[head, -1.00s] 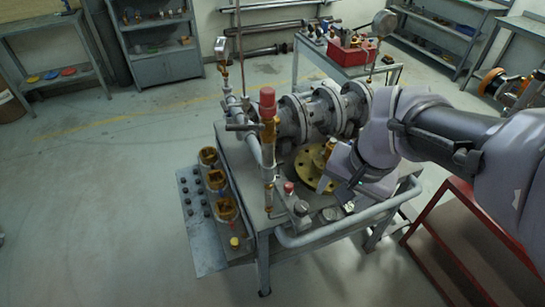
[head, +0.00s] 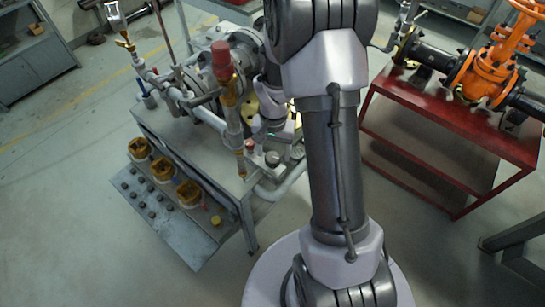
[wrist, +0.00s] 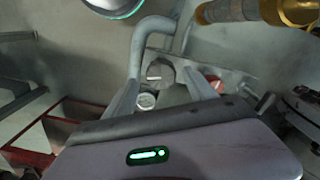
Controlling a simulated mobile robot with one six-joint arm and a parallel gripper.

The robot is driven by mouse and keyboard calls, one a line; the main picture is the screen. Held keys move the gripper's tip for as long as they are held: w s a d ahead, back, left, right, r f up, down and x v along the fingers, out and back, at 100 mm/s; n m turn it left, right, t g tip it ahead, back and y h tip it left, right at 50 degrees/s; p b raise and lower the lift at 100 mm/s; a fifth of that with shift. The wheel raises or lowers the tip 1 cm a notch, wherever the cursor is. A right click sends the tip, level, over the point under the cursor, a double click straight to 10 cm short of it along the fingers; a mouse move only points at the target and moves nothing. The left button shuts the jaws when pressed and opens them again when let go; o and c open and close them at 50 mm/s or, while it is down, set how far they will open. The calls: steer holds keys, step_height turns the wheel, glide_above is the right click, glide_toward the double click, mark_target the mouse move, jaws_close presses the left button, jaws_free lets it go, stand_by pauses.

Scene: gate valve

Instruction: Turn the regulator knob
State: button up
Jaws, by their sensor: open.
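The regulator knob (wrist: 160,73), a dark round cap with a light line across it, shows in the wrist view between the far ends of my gripper's two fingers. It also shows in the head view (head: 272,158) at the bench's near end. My gripper (wrist: 161,78) is open, and its fingers point toward the knob from either side. I cannot tell whether they touch it. A round gauge (wrist: 147,101) and a red knob (wrist: 213,84) sit close by on the same fitting. In the head view my arm hides most of the gripper.
A red-capped vertical valve (head: 226,75) and grey pipes rise from the bench (head: 160,122). A red table (head: 440,125) with an orange valve (head: 490,65) stands right. Floor at left is clear.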

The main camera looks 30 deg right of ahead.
steer(key=shift+a+f, duration=0.1)
steer(key=shift+f, duration=0.85)
steer(key=c, duration=1.4)
steer(key=shift+r+n, duration=0.1)
steer(key=shift+n, duration=1)
steer(key=o, duration=1.4)
